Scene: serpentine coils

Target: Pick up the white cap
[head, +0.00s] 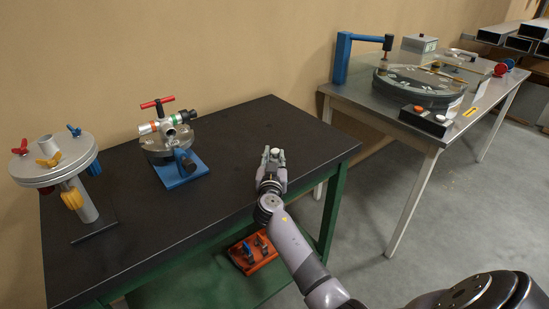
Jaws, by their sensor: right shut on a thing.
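My right gripper (273,153) is over the black table top near its right end, at the end of my grey arm. Its fingers are shut on a small pale thing that looks like the white cap; the fingers mostly hide it, so its shape is unclear. The gripper is apart from the valve assembly (168,146), which stands to its left on a blue base (181,172). The valve assembly has a red T-handle, coloured rings and dark and pale ends. My left gripper is not in view.
A grey flanged stand (52,162) with coloured wing knobs stands at the table's left end. The black table top (225,150) is clear between valve and gripper. An orange tray (252,254) lies below. A metal table (360,101) with a round device (418,88) stands at right.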

